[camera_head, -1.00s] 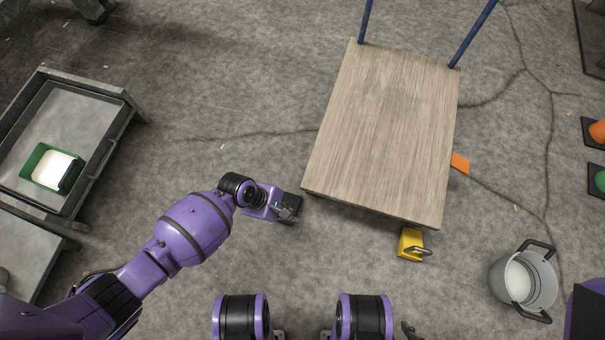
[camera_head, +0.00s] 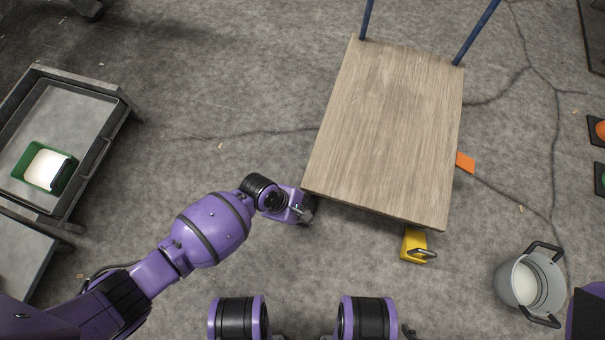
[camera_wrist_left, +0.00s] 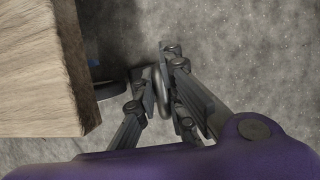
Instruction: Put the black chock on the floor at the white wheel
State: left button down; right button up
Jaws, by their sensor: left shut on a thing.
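My left gripper (camera_head: 304,209) is at the near left corner of the wooden cart deck (camera_head: 385,135), low beside its edge. It is shut on the black chock (camera_head: 310,201), which is mostly hidden behind the gripper in the head view. In the left wrist view the fingers (camera_wrist_left: 163,92) close on a thin grey handle. The deck's corner (camera_wrist_left: 45,75) is close to the left of the fingers there. A dark piece (camera_wrist_left: 108,91) shows beside the deck; I cannot tell what it is. No white wheel shows clearly; the deck covers the space beneath it. My right gripper is not in view.
A yellow chock (camera_head: 413,243) with a handle lies at the deck's near right side. An orange piece (camera_head: 465,162) lies at its right edge. A grey bucket (camera_head: 503,285) stands at lower right. A trolley tray (camera_head: 95,100) with a green box (camera_head: 40,180) is at left.

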pick_arm(q)
jog(key=c, duration=1.8)
grip_release()
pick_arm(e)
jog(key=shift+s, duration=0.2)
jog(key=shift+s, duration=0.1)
